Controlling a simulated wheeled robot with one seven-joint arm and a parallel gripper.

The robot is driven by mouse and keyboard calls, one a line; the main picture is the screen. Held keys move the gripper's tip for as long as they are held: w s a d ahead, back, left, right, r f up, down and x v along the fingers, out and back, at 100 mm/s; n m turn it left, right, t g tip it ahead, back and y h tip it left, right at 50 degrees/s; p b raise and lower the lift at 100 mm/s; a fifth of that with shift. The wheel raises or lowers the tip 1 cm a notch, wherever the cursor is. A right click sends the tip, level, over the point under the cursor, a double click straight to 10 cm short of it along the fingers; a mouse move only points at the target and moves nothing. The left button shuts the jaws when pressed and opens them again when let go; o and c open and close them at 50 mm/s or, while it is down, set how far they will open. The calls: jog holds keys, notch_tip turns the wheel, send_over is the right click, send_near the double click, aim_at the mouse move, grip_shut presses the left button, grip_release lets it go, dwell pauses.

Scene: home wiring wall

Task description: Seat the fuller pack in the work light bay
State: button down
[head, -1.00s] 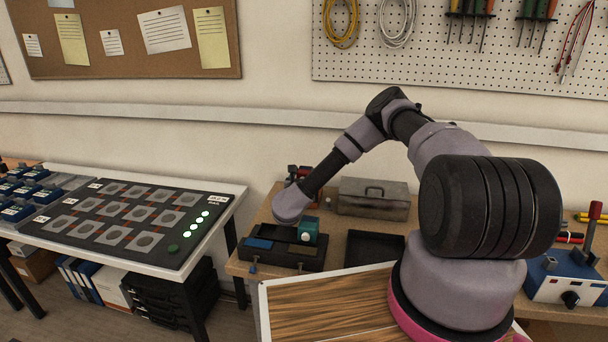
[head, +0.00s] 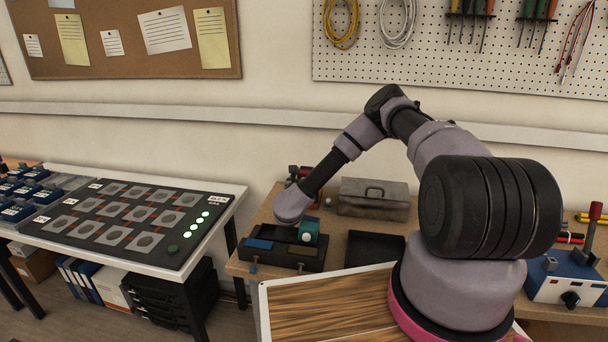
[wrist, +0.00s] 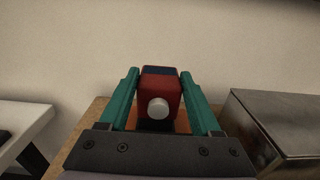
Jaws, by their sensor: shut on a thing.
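In the wrist view, a small red pack (wrist: 160,88) with a dark blue top and a round white knob sits between the two teal fingers of my gripper (wrist: 159,76). The fingers are shut on it. I cannot read any charge level or bay label.
A grey metal toolbox (head: 373,198) stands behind and right of the dock. An empty-looking black tray (head: 374,249) lies to its right. A panel (head: 120,222) with round spots and lit green lamps is on the left table. A blue-and-white device (head: 568,280) stands at far right.

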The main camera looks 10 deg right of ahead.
jog(key=shift+f, duration=0.9)
